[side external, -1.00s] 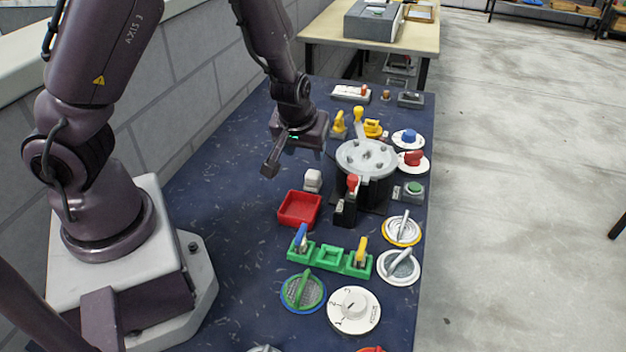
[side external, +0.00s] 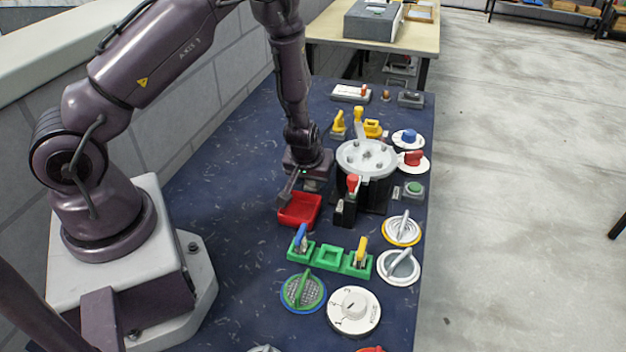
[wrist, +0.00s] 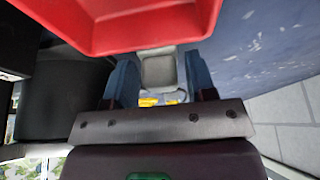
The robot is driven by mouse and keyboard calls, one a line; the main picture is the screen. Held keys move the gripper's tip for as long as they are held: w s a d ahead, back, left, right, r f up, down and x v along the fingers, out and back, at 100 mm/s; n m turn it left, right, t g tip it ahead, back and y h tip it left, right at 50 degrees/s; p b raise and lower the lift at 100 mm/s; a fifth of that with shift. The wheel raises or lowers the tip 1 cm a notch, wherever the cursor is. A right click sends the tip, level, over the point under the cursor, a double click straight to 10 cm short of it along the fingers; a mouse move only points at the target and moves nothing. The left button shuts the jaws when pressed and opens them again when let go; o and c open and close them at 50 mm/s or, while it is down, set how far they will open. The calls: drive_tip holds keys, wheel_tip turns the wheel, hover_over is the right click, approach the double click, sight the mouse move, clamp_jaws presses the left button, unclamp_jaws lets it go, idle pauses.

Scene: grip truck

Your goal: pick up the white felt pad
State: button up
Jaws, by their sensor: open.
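The white felt pad (wrist: 158,72) appears in the wrist view as a small pale block between the two fingers of my gripper (wrist: 160,80), with a gap at each side. In the side view my gripper (side external: 303,190) is low over the table and hides most of the pad, just behind the red tray. The fingers are open. I cannot tell how far above the pad the fingertips are.
The red tray (side external: 300,209) is right beside the gripper and also fills the top of the wrist view (wrist: 130,25). A red-topped black stand (side external: 347,205) and a grey round fixture (side external: 366,158) stand to the right. The blue table (side external: 225,215) is clear to the left.

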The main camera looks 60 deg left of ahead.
drive_tip(key=shift+f, duration=0.25)
drive_tip(key=c, duration=0.7)
drive_tip(key=shift+r, duration=0.1)
wheel_tip(320, 180, up, 10)
drive_tip(key=shift+f, duration=0.1)
